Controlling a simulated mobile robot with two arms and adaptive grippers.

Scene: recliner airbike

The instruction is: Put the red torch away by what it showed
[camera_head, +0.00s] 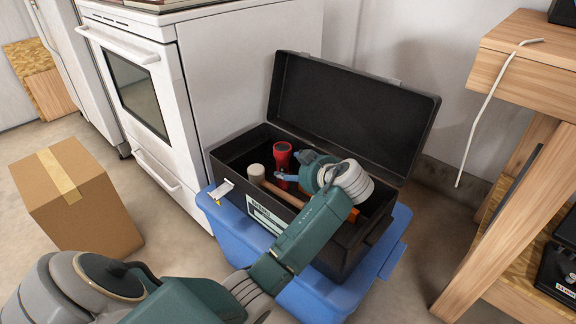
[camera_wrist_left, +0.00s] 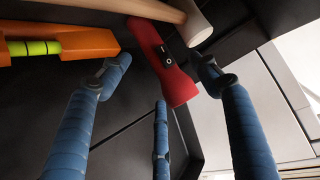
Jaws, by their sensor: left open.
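The red torch (camera_head: 282,157) is inside the open black toolbox (camera_head: 352,105), its wide end up in the head view. In the left wrist view the torch (camera_wrist_left: 160,60) shows a black switch plate with a small round white mark. I cannot tell whether its lens is lit. My left gripper (camera_head: 286,178) is open over the toolbox. In the wrist view its blue fingers (camera_wrist_left: 163,84) are spread around the torch's wide end, with no clear grip on it. My right gripper is not in view.
A mallet (camera_head: 256,172) with a pale head and an orange level (camera_wrist_left: 75,43) lie in the toolbox. The toolbox stands on a blue bin (camera_head: 390,262). A cardboard box (camera_head: 85,205), a white stove (camera_head: 235,85) and a wooden workbench (camera_head: 510,60) stand around it.

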